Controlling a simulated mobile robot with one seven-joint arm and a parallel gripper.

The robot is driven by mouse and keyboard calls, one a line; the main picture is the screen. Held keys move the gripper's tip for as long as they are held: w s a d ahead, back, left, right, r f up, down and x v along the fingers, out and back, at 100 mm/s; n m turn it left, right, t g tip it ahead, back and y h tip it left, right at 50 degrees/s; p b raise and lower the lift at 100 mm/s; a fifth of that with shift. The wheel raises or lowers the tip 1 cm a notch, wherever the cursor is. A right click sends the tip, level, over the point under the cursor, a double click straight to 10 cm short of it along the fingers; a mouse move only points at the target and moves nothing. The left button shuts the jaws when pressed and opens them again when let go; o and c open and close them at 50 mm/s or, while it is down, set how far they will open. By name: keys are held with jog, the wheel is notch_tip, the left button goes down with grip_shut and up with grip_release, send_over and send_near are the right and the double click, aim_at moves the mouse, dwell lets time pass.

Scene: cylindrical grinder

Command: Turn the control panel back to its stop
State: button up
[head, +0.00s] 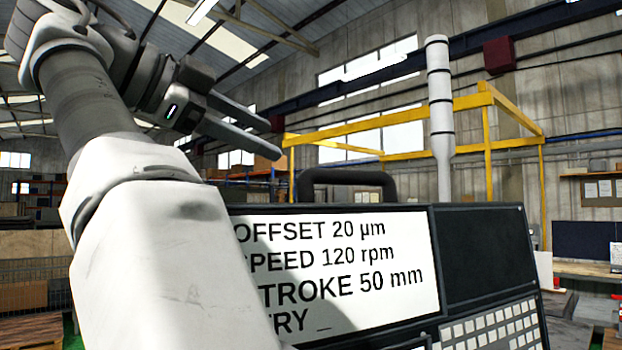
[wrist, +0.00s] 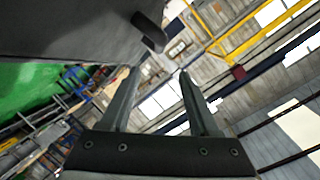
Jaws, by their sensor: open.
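The control panel (head: 480,250) stands at the lower right of the head view, with a lit white screen and a keypad. A dark bar handle (head: 347,176) rises from its top edge. My gripper (head: 277,140) is open and empty, at the upper left of the handle, its fingers pointing right towards it. In the wrist view the fingertips of my gripper (wrist: 160,73) are spread, and the handle (wrist: 149,32) shows just beyond them, beside a large grey surface that looks like the panel. Nothing lies between the fingers. My arm hides the panel's left part.
A pale banded post (head: 440,120) stands upright behind the panel. A yellow frame (head: 487,140) and a workbench (head: 585,268) are further back at the right. The air around and above the handle looks clear.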

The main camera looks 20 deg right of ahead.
aim_at(333, 170)
jog(key=b+x, duration=0.3)
jog(key=x, duration=1.4)
jog(key=shift+d+b, duration=0.2)
jog(key=shift+b, duration=0.2)
jog(key=shift+c, duration=0.4)
grip_shut()
dwell(0.4)
